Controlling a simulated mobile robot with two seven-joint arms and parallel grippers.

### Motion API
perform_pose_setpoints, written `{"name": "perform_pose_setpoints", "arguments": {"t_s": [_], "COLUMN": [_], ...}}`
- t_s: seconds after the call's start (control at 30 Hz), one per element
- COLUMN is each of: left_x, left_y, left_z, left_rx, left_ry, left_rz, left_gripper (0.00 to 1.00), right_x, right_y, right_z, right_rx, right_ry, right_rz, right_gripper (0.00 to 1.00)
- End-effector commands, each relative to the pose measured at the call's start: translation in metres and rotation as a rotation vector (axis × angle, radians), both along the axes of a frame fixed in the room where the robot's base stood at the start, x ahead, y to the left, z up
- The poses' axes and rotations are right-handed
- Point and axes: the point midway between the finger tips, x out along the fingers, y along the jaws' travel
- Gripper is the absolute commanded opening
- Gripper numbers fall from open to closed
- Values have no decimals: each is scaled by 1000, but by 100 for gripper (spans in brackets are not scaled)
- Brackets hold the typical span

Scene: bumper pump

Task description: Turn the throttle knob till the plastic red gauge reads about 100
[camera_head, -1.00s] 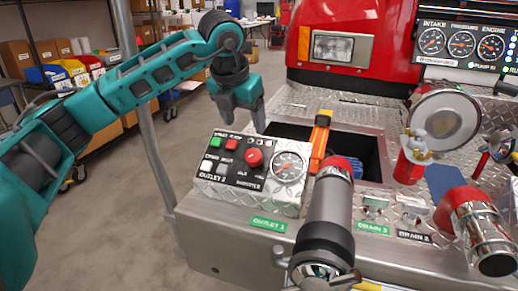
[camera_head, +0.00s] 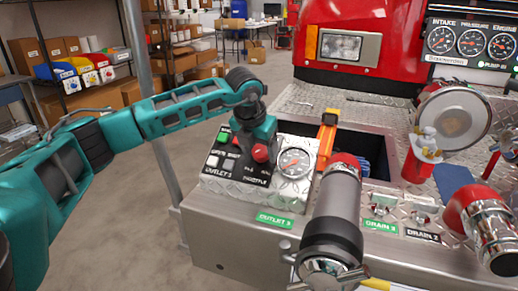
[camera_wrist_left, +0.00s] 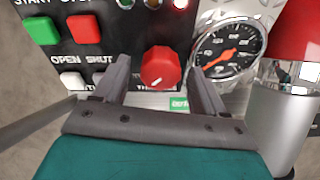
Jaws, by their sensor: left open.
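The red throttle knob (camera_head: 261,152) sits on the black control panel, and it also shows in the left wrist view (camera_wrist_left: 161,67). My left gripper (camera_head: 254,146) is at the panel by the knob. In the left wrist view the gripper (camera_wrist_left: 160,72) is open, one finger on each side of the knob, with visible gaps.
Green (camera_wrist_left: 42,30) and red (camera_wrist_left: 84,28) buttons are left of the knob, with white buttons (camera_wrist_left: 74,80) below. A grey nozzle with a red collar (camera_head: 335,210) stands right of the panel. An orange-handled tool (camera_head: 326,135) is behind the gauge.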

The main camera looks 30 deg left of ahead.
Motion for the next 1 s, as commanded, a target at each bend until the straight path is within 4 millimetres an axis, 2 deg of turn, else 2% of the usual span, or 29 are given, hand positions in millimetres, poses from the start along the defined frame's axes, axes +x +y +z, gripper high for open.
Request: {"name": "perform_pose_setpoints", "arguments": {"t_s": [0.07,0.63,1.0], "left_x": [0,0,0], "left_y": [0,0,0], "left_z": [0,0,2], "left_rx": [0,0,29], "left_ry": [0,1,7], "left_rz": [0,0,-49], "left_gripper": [71,16,15], "right_x": [1,1,1], "right_y": [0,-1,-1], "right_z": [0,0,4], "right_rx": [-1,-5,-5], "right_ry": [-1,-3,-3], "right_rz": [1,4,4], "right_gripper": [38,38,38]}}
